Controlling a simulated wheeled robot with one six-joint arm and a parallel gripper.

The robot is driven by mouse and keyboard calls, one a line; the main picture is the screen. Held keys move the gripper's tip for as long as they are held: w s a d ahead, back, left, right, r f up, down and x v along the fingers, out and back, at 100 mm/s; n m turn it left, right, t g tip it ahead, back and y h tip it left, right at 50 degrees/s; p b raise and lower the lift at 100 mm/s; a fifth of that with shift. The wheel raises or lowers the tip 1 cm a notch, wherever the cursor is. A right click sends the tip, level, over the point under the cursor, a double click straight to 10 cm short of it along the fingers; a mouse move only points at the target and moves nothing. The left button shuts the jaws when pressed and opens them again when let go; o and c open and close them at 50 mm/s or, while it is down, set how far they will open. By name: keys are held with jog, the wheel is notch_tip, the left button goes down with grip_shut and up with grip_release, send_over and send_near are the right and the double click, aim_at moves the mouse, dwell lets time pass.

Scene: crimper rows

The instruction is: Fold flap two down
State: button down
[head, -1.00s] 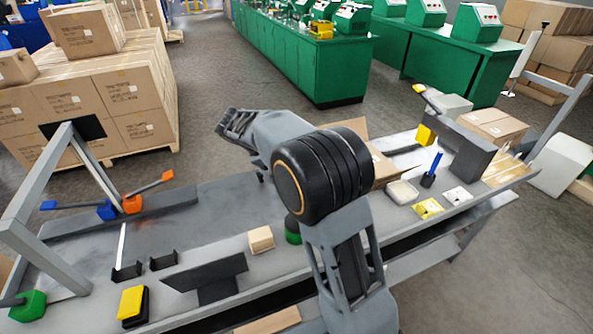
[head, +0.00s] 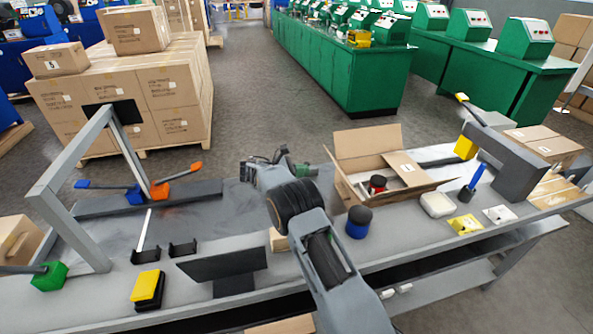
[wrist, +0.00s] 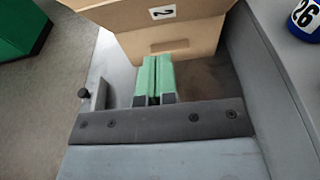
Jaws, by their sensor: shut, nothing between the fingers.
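An open cardboard carton (head: 372,172) stands on the bench, just right of my gripper (head: 303,170) in the head view. Its back flap stands up and its right flap (head: 428,190) slants outward. A red-and-black item (head: 377,184) lies inside. In the wrist view, a cardboard panel (wrist: 190,35) with a white label "2" (wrist: 162,13) stands ahead of the green fingertips. My gripper (wrist: 157,68) is shut and empty, low beside this panel; I cannot tell whether it touches.
A blue-and-black cylinder (head: 358,222) stands in front of the carton; its "26" shows in the wrist view (wrist: 306,17). A white tub (head: 437,204) is to the right. A small tan block (head: 278,240) is partly behind my arm.

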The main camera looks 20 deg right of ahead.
jog(key=d+r, duration=0.1)
jog(key=d, duration=0.7)
jog(key=shift+d, duration=0.2)
jog(key=shift+r, duration=0.15)
